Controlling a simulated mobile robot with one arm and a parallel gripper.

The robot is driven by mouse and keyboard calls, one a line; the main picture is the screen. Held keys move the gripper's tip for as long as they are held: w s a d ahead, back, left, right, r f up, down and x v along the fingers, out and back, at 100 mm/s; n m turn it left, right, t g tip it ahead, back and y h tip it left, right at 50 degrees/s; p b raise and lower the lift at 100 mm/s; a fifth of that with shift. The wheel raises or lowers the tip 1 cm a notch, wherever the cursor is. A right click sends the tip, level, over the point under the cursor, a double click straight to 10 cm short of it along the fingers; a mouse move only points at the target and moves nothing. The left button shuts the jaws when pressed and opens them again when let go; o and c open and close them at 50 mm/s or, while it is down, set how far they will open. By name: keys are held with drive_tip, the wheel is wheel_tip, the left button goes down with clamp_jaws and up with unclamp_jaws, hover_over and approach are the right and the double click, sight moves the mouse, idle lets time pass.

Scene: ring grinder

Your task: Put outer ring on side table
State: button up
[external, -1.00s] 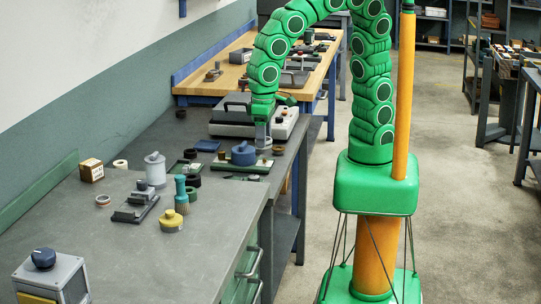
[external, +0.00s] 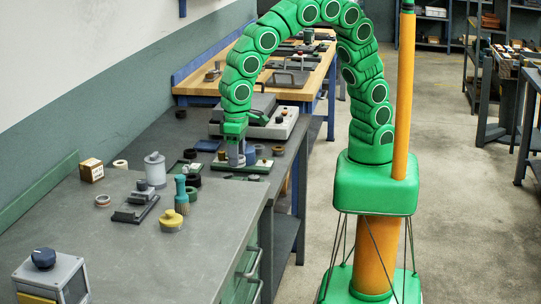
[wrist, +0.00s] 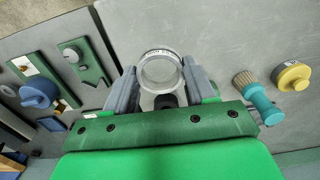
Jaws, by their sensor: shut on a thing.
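In the wrist view a pale metallic ring with dark lettering on its band, the outer ring (wrist: 161,54), sits between the two grey fingers of my gripper (wrist: 162,78). The gripper is shut on it. In the external view my gripper (external: 236,156) points down over the middle grey bench (external: 190,128), near its border with the nearer grey bench (external: 110,240). The ring is too small to make out there. Which surface is the side table I cannot tell.
A blue knob (wrist: 38,93) on a green plate lies left in the wrist view.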

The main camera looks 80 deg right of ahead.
hover_over(223, 196)
drive_tip(key=shift+s+f, duration=0.1)
drive_tip(key=shift+f, duration=2.75)
drive_tip(key=shift+a+f, duration=0.1)
drive_tip(key=shift+f, duration=1.35)
drive_tip(key=shift+f, duration=0.15)
drive_tip(key=o, duration=1.2)
